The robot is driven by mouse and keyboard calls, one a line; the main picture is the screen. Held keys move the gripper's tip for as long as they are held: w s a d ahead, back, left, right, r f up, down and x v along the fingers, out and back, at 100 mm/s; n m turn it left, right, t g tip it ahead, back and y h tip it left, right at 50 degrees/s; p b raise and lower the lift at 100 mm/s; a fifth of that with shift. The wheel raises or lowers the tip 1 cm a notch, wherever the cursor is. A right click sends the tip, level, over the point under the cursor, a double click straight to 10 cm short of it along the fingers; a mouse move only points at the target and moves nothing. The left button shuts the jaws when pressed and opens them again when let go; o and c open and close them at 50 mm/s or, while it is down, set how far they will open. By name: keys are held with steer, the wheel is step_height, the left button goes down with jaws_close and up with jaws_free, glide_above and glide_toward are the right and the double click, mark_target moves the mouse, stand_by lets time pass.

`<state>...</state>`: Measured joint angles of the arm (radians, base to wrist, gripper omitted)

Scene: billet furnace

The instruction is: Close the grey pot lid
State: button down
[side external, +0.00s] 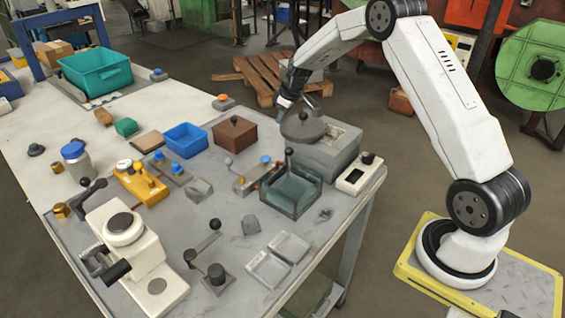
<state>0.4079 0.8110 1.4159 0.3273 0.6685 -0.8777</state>
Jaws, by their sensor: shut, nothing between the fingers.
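The round dark grey pot lid (306,130) with a small knob on top lies flat at the left part of the grey block-shaped pot body (325,158), near the table's far right corner. A lighter, uncovered patch of the block's top shows to the right of the lid. My gripper (282,112) is shut and empty, pointing down at the lid's back left edge. I cannot tell whether it touches the lid. A thin rod shows just right of the gripper, and part of the block's far side is hidden.
A green-grey open box with an upright lever (290,190) stands in front of the block. A white switch box (359,174) is to its right. A brown box (235,133) and a blue bin (185,139) stand to the left. Bare tabletop shows near the front right edge.

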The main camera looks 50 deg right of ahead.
mark_target(302, 121)
steer(key=shift+s+a+n+y, duration=0.2)
steer(key=shift+s+n+y, duration=0.1)
steer(key=shift+s+n, duration=0.9)
steer(key=s+n, duration=0.2)
steer(key=s, duration=0.1)
steer(key=shift+d+g+y, duration=0.1)
steer(key=shift+g+y, duration=0.2)
steer(key=shift+y, duration=0.1)
steer(key=shift+s+d+n, duration=0.2)
steer(key=shift+s+n, duration=0.1)
steer(key=shift+s, duration=0.6)
steer(key=v, duration=1)
steer(key=shift+w, duration=0.2)
